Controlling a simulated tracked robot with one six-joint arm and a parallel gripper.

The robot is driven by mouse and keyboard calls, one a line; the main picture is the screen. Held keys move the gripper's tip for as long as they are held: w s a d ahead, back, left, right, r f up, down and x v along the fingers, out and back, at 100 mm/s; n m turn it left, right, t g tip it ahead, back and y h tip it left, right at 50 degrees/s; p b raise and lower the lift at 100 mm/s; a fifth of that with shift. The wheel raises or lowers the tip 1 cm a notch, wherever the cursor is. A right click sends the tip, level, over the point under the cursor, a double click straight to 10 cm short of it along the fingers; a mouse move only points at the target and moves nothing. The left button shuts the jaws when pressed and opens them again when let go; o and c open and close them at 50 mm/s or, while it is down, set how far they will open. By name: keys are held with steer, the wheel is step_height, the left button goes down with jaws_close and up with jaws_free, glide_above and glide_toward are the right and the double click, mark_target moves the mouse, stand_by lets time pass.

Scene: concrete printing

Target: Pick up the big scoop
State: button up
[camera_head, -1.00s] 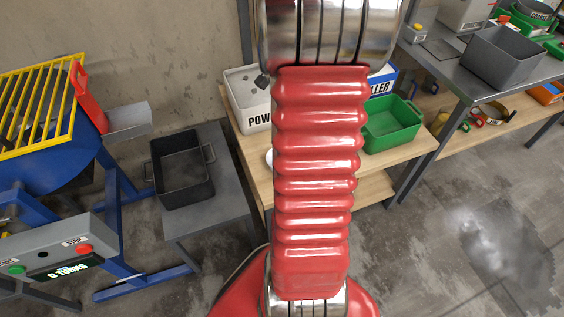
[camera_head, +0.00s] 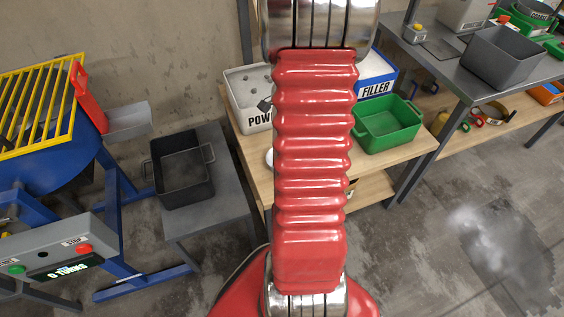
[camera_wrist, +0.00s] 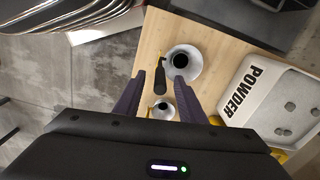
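In the wrist view, a larger pale, round scoop bowl (camera_wrist: 194,74) with a dark middle lies on the wooden table top. I take it for the big scoop. A black handle (camera_wrist: 160,82) with a yellow end lies beside it; I cannot tell for certain that they join. A smaller pale bowl (camera_wrist: 163,108) shows nearer to me. My gripper (camera_wrist: 160,80) is open, with its dark purple fingers apart on either side of the black handle in the picture. No contact shows.
A white POWDER box (camera_wrist: 265,92) stands close to the right of the bowls. The head view shows the wooden table (camera_head: 415,148), a FILLER box (camera_head: 377,75), a green bin (camera_head: 388,124), a black tub (camera_head: 182,168) and a blue mixer (camera_head: 65,170).

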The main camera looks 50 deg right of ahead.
steer(key=shift+f, duration=1.7)
steer(key=shift+c, duration=0.6)
jaws_close()
